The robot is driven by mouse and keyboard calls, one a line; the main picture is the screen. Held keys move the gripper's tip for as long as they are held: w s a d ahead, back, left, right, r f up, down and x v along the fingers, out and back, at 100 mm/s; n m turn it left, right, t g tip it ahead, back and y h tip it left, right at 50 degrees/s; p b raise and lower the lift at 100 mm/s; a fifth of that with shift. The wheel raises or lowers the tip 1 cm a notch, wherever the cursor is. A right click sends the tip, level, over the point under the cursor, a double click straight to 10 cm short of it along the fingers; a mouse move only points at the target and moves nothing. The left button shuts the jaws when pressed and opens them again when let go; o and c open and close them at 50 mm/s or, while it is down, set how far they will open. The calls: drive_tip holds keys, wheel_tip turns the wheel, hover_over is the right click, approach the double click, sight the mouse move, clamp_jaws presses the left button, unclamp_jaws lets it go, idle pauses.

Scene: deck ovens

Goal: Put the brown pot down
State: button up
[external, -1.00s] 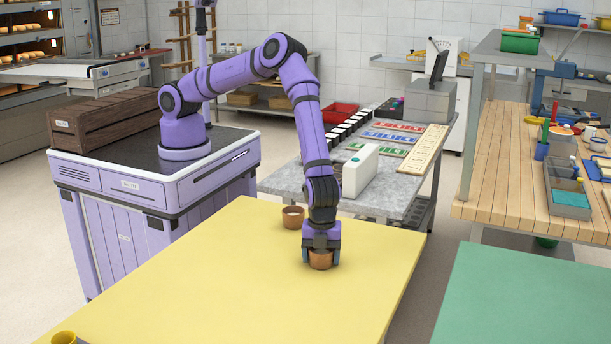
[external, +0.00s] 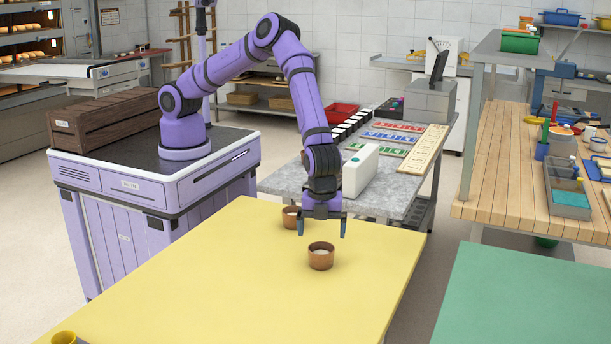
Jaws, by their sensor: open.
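A brown pot (external: 320,257) stands upright on the yellow table (external: 225,275), near its right side. It has a pale inside. My gripper (external: 322,230) is open and empty, its fingers pointing down. It is above and slightly behind this pot, apart from it. A second brown pot (external: 290,218) stands on the same table farther back, a little to the left. It is partly hidden behind my gripper's left finger.
A grey stone table (external: 275,182) with a white canister (external: 360,171) stands behind. A green table (external: 530,295) is at right. The yellow table's middle is clear.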

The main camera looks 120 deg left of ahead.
wheel_tip(320, 180, up, 4)
wheel_tip(320, 180, up, 15)
drive_tip(key=n+t+y, duration=0.1)
drive_tip(key=n, duration=0.1)
hover_over(321, 248)
drive_tip(key=s+a, duration=0.5)
drive_tip(key=a, duration=0.2)
drive_tip(key=s+a+r+n+t, duration=0.1)
drive_tip(key=s+a+r+n, duration=0.1)
drive_tip(key=s+a+r, duration=0.3)
drive_tip(key=s+a+r+n, duration=0.2)
drive_tip(key=s+a+r, duration=0.15)
drive_tip(key=r, duration=0.35)
drive_tip(key=s+a+r+n+t, duration=0.1)
drive_tip(key=s+a+r+n, duration=0.1)
drive_tip(key=s, duration=0.8)
drive_tip(key=s+a+r+n+t, duration=0.1)
drive_tip(key=s+a+r+n, duration=0.2)
drive_tip(key=s, duration=0.7)
drive_tip(key=s+a+r+n+t+h, duration=0.1)
drive_tip(key=s+a, duration=0.4)
drive_tip(key=s, duration=0.6)
drive_tip(key=shift+a+r+n, duration=0.35)
drive_tip(key=shift+r+n, duration=0.5)
drive_tip(key=shift+n, duration=0.35)
